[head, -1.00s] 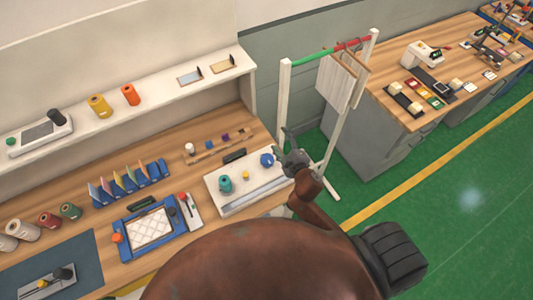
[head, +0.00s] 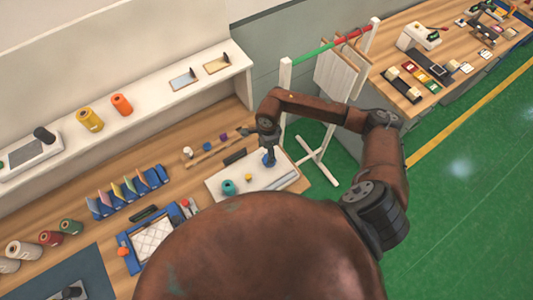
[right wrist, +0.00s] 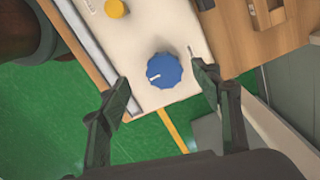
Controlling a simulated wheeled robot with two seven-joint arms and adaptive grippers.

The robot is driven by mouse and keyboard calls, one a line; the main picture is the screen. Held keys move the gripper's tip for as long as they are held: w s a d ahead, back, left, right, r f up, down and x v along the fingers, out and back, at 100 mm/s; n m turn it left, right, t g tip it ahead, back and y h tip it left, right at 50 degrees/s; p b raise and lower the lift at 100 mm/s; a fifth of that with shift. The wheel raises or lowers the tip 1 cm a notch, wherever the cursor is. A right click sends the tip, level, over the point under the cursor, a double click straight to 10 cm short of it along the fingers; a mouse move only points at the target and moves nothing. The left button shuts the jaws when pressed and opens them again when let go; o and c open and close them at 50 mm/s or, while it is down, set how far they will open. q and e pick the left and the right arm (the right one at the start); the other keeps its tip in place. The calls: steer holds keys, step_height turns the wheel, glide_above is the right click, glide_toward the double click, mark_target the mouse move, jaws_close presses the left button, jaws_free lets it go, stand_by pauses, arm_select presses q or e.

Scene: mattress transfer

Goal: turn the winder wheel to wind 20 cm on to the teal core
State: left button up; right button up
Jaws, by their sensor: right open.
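The winder is a white board (head: 222,198) on the wooden bench. A teal core (head: 229,187) stands at its left and a small yellow knob (head: 248,178) near its middle. The blue wheel (head: 267,160) is at its right end, partly hidden by my right gripper (head: 268,150). In the right wrist view the blue wheel (right wrist: 164,70), with a white mark on its left side, lies between and beyond the spread fingers of my right gripper (right wrist: 162,88). The gripper is open, and no contact with the wheel shows. The yellow knob (right wrist: 115,8) is at the top. My left gripper is not in view.
A white rack (head: 285,100) with hanging cards stands just right of the bench, close to my right arm. A blue tray (head: 130,248) and several upright coloured cards (head: 120,190) are left of the winder. A shelf (head: 150,110) runs behind.

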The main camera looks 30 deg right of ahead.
steer(key=shift+h, duration=0.3)
steer(key=f, duration=0.2)
steer(key=d+f+p, duration=0.1)
steer(key=f, duration=0.1)
steer(key=f+p, duration=0.1)
steer(key=f, duration=0.1)
steer(key=shift+d, duration=0.3)
steer(key=shift+f, duration=0.85)
steer(key=shift+c, duration=0.4)
steer(key=c, duration=1.1)
